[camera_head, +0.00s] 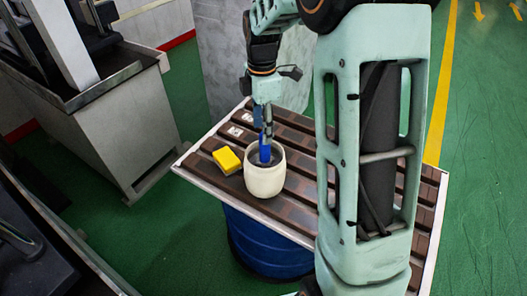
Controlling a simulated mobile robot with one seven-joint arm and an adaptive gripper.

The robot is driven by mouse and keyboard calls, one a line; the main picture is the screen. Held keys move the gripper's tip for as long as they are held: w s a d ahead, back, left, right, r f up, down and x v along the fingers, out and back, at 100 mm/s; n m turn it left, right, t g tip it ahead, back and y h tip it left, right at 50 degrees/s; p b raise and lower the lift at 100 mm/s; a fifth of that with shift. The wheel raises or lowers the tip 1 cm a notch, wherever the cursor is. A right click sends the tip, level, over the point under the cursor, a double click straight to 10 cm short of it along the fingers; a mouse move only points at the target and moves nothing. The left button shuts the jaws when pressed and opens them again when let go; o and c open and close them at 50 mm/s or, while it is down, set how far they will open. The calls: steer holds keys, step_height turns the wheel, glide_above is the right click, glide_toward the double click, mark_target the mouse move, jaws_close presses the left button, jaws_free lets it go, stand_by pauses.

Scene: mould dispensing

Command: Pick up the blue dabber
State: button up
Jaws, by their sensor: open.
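The blue dabber (265,151) stands upright in a cream-white cup (265,182) on the slatted brown tray table (216,182). Its lower end is hidden inside the cup. My gripper (267,128) points down right above the cup, with its fingers at the top of the dabber. The fingers are small and partly blend with the dabber, so contact between them is not clear. My gripper is open.
A yellow sponge-like block (227,160) lies just left of the cup. A blue drum (262,245) stands under the table. A grey machine (110,120) is at the left. My arm hides the table's right middle part. Green floor is clear at the right.

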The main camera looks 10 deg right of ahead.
mark_target(265, 149)
step_height(265, 149, down, 3)
steer(key=shift+s+f, duration=0.15)
steer(key=shift+f, duration=0.05)
steer(key=shift+d+f+p, duration=0.15)
steer(key=shift+f+p, duration=0.05)
steer(key=shift+f, duration=1.15)
steer(key=shift+d+f+p, duration=0.15)
steer(key=shift+f+p, duration=0.05)
steer(key=shift+f, duration=1.1)
jaws_close()
steer(key=shift+r, duration=0.15)
